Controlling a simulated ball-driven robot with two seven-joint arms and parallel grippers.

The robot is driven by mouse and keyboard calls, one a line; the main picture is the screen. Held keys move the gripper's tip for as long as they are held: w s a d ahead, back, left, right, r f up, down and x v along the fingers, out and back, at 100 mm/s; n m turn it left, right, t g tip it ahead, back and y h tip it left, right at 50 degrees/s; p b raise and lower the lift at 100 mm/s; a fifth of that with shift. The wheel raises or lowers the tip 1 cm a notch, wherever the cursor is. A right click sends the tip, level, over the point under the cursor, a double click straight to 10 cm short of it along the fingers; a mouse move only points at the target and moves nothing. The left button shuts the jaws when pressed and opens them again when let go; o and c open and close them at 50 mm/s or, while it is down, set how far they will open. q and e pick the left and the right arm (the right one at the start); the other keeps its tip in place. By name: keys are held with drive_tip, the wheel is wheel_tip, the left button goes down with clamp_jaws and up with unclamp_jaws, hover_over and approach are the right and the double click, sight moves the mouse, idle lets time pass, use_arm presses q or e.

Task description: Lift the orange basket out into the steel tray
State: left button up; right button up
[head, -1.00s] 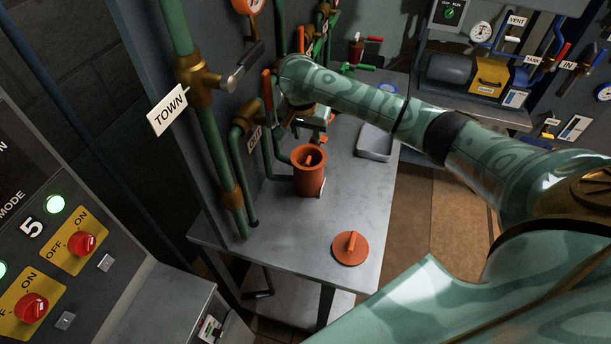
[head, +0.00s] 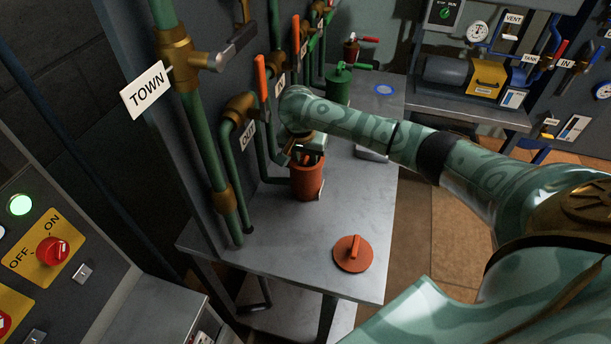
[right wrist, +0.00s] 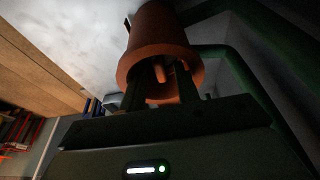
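An orange cylindrical housing (head: 308,184) stands upright on the steel bench among green pipes. Its open mouth shows in the right wrist view (right wrist: 160,45). Inside it, an upright orange piece, seemingly the basket's handle (right wrist: 159,72), shows between my fingers; the rest of the basket is hidden. My right gripper (head: 308,152) is over the housing mouth, and its two fingers (right wrist: 162,86) stand apart on either side of the handle, with no clear grip. The steel tray (head: 372,154) is behind the housing, mostly covered by my right arm. My left gripper is not in view.
A round orange lid (head: 352,254) with an upright handle lies on the bench (head: 300,255) near its front right edge. Valves with orange levers (head: 261,78) rise close behind the housing. A green canister (head: 339,85) stands farther back.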

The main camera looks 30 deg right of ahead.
clamp_jaws()
wheel_tip(320, 180, up, 12)
drive_tip(key=p, duration=0.6)
use_arm(q)
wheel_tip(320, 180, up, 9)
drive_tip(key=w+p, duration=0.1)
drive_tip(key=p, duration=0.2)
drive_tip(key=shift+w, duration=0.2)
use_arm(e)
drive_tip(key=s+d, duration=1.1)
drive_tip(key=s, duration=0.2)
drive_tip(key=shift+s+d, duration=0.35)
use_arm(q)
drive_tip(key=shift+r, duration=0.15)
use_arm(e)
drive_tip(key=shift+r, duration=0.1)
use_arm(q)
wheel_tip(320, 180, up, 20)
drive_tip(key=p, duration=2)
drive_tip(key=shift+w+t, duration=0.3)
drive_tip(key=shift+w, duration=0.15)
use_arm(e)
wheel_tip(320, 180, up, 12)
drive_tip(key=shift+r, duration=0.2)
drive_tip(key=shift+f, duration=0.1)
